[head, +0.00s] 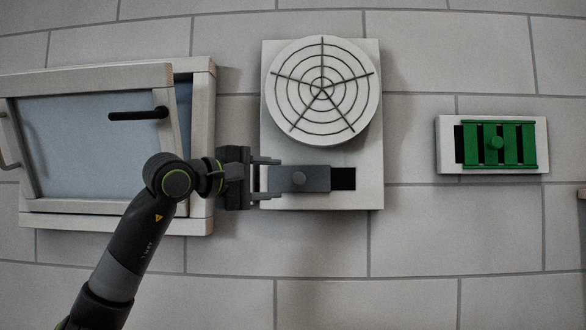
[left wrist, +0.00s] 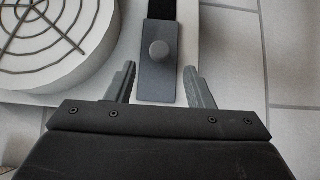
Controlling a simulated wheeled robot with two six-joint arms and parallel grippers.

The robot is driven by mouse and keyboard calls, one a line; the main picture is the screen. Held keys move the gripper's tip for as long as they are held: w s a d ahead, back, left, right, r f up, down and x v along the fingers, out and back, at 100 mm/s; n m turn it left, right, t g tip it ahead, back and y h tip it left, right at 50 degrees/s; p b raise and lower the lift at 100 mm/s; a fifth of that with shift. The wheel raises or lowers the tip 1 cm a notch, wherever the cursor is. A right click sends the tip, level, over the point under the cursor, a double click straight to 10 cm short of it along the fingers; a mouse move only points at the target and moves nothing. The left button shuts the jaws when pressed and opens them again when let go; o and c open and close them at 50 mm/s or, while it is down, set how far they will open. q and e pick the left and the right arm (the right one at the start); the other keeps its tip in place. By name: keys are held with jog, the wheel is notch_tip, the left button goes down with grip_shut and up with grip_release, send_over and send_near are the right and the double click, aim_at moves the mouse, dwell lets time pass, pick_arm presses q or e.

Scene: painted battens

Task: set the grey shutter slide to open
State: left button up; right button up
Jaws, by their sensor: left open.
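The grey shutter slide (head: 312,179) is a flat plate with a round knob (head: 298,178) on the white panel, below the round fan grille. A black opening (head: 343,179) shows at its right end. In the left wrist view the slide (left wrist: 158,75) and its knob (left wrist: 158,50) lie ahead of the fingers, with a black slot (left wrist: 162,9) beyond. My left gripper (head: 265,179) is open at the slide's left end, its fingers to either side of that end. The knob is beyond the fingertips. My right gripper is not in view.
The fan grille (head: 322,88) bulges out above the slide. A window (head: 85,135) with a black handle (head: 138,115) stands ajar at left. A green slatted vent (head: 495,145) on a white plate is at right. The wall below is bare.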

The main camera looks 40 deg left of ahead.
aim_at(296, 179)
pick_arm(q)
jog(key=p+x, duration=0.2)
jog(key=x, duration=0.4)
jog(key=shift+w+d+p, duration=0.15)
jog(key=shift+w+p, duration=0.05)
jog(key=shift+p, duration=0.1)
jog(key=shift+c, duration=0.3)
grip_shut()
